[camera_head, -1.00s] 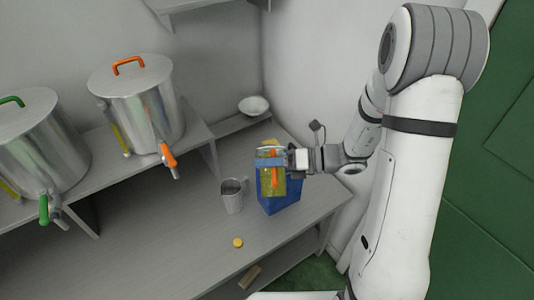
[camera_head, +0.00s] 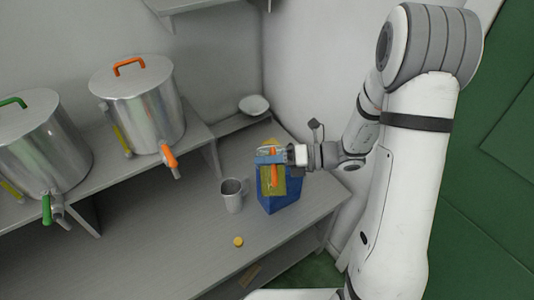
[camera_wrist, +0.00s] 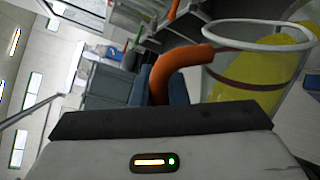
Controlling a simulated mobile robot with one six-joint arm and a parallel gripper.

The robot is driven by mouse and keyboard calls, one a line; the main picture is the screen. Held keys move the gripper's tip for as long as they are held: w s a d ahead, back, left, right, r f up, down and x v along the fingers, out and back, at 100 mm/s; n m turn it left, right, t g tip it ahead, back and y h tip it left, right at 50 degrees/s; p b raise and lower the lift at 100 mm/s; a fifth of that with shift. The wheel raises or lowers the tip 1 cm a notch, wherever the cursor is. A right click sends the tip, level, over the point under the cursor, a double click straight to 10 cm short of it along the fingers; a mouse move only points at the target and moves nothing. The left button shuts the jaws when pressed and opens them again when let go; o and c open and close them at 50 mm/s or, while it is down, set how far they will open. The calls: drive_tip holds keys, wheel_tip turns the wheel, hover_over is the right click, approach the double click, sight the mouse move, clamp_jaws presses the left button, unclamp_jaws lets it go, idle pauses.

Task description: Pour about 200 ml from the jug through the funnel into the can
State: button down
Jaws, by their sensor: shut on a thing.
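The jug (camera_head: 266,185) is clear with an orange handle and yellow-green oil inside. My gripper (camera_head: 272,158) is shut on its handle (camera_wrist: 185,68), which also shows in the wrist view. There the open rim and yellow oil of the jug (camera_wrist: 250,99) lie at the right; its exact tilt I cannot tell. The blue can (camera_head: 285,197) stands on the bench, partly hidden behind the jug in the head view. A small yellow-orange piece (camera_head: 271,141) shows just above the jug; I cannot tell whether it is the funnel. No stream of oil is visible.
A metal mug (camera_head: 232,196) stands left of the can, and a yellow cap (camera_head: 238,241) lies nearer the bench's front edge. A white bowl (camera_head: 254,105) sits at the back. Two steel tanks with taps, one orange (camera_head: 140,105) and one green (camera_head: 40,145), stand left. The wall is close behind.

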sight(267, 183)
drive_tip(key=shift+w+r+m+p, duration=0.2)
drive_tip(key=shift+r+m+p, duration=0.15)
drive_tip(key=shift+p, duration=0.15)
idle(0.8)
drive_tip(key=f+b, duration=0.1)
drive_tip(key=f+n+b, duration=0.1)
drive_tip(key=b, duration=0.1)
drive_tip(key=shift+s+f, duration=0.3)
drive_tip(key=shift+s, duration=0.1)
drive_tip(key=shift+s+n+t+b, duration=0.3)
drive_tip(key=shift+s+n+b, duration=0.1)
drive_tip(key=shift+n+b, duration=0.65)
drive_tip(key=shift+s+f+n+y+b, duration=0.35)
drive_tip(key=shift+f+b, duration=0.25)
drive_tip(key=shift+b, duration=0.4)
drive_tip(key=shift+s+n, duration=0.1)
drive_tip(key=shift+n, duration=0.15)
drive_tip(key=shift+r, duration=0.3)
drive_tip(key=s+f+n+t+y+b, duration=0.1)
drive_tip(key=s+f+n+b, duration=0.4)
drive_tip(key=b, duration=0.7)
drive_tip(key=shift+s+d+n+b, duration=0.2)
drive_tip(key=shift+n+b, duration=0.15)
drive_tip(key=shift+n, duration=0.35)
